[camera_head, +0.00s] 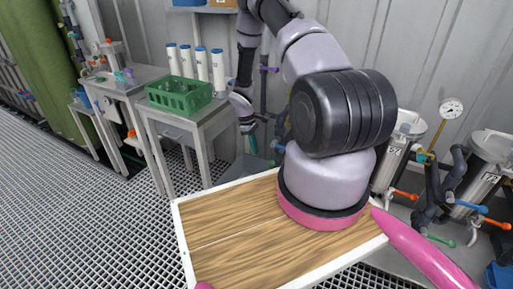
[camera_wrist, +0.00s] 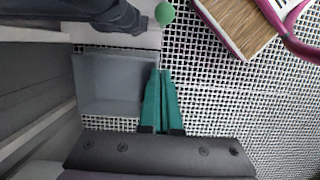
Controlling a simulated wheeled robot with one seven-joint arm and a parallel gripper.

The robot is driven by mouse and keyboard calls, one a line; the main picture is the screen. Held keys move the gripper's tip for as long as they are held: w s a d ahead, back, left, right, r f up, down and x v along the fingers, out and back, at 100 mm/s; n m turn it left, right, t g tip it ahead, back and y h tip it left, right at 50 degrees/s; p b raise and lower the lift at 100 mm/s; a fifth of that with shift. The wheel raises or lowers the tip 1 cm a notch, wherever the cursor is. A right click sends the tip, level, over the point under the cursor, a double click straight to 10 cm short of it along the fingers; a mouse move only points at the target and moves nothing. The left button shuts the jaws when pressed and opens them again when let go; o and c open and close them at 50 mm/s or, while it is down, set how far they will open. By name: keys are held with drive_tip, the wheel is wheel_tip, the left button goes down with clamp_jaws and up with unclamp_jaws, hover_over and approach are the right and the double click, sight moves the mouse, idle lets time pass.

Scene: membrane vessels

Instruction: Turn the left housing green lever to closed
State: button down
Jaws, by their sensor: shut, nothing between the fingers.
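My gripper (camera_head: 252,143) has teal fingers and hangs left of my arm, beside the grey wall piping. In the wrist view my gripper (camera_wrist: 161,72) has its two fingers together, with nothing between them. A round green knob (camera_wrist: 165,13) shows beyond the fingertips, next to a dark pipe (camera_wrist: 120,15), apart from the fingers. I cannot tell for sure that it is the left housing's green lever. In the head view a steel housing (camera_head: 398,155) is partly hidden by my arm; another housing (camera_head: 485,170) stands at the right. A green-tipped lever (camera_head: 440,240) shows low between them.
A grey bin (camera_wrist: 105,85) lies beside the fingers in the wrist view. A steel table (camera_head: 185,122) with a green crate (camera_head: 178,95) stands at left. Orange (camera_head: 405,194) and blue (camera_head: 470,207) levers stick out near the housings. Open grating floor (camera_head: 80,200) lies at left.

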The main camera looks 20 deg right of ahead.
drive_tip(key=s+d+f, duration=0.3)
drive_tip(key=s+f, duration=0.1)
drive_tip(key=f, duration=0.2)
drive_tip(key=shift+s+d+f, duration=0.2)
drive_tip(key=shift+s+f, duration=0.05)
drive_tip(key=shift+f, duration=0.05)
drive_tip(key=shift+s+d+r, duration=0.15)
drive_tip(key=shift+s+d, duration=0.25)
drive_tip(key=shift+s, duration=0.05)
